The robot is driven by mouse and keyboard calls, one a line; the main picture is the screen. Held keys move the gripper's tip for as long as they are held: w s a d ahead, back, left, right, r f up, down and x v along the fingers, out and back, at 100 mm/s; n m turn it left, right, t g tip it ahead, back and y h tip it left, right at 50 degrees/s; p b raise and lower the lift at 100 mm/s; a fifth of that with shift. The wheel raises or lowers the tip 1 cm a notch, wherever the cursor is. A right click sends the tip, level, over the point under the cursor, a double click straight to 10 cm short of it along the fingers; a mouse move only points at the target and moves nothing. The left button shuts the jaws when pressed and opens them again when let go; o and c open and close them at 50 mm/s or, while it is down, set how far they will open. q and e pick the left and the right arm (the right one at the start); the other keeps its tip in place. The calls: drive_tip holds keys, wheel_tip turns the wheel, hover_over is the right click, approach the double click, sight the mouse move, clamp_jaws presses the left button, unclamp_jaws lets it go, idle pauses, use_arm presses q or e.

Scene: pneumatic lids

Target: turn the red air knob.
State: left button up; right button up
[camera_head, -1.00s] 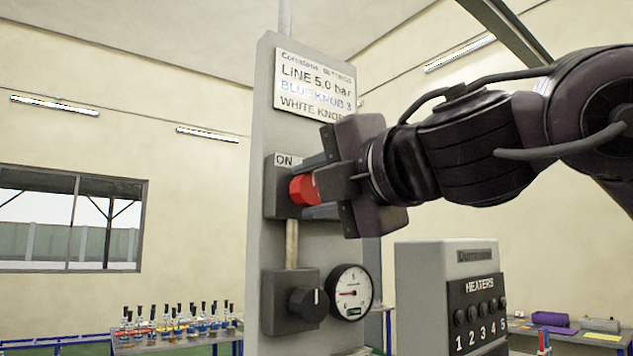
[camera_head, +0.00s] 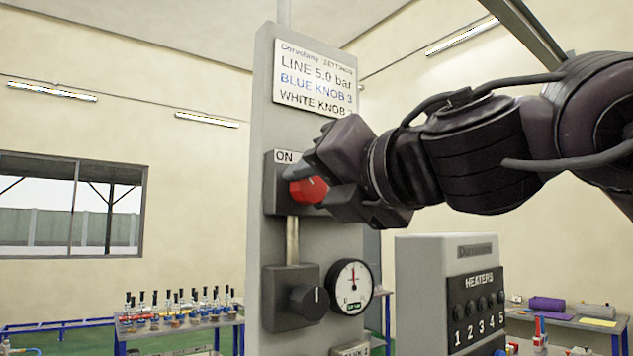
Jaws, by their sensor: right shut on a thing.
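The red air knob (camera_head: 308,190) sticks out of a dark box marked ON on the grey post (camera_head: 262,130). My right gripper (camera_head: 305,184) comes in from the right and is shut on the red knob, with its fingers tilted around it. Part of the knob is hidden by the fingers. Below it on the post, a black knob (camera_head: 309,301) sits on a second dark box, next to a round gauge (camera_head: 351,287) whose needle points about straight up. My left gripper is not in view.
A settings sign (camera_head: 315,80) is fixed at the top of the post. A grey heaters box (camera_head: 447,250) with several knobs stands to the right. A table with several small bottles (camera_head: 180,307) is at the back left.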

drive_tip(key=shift+f, duration=0.2)
drive_tip(key=o, duration=1)
drive_tip(key=shift+r, duration=0.1)
drive_tip(key=b+v, duration=0.3)
drive_tip(key=v, duration=0.5)
drive_tip(key=shift+w+a, duration=0.1)
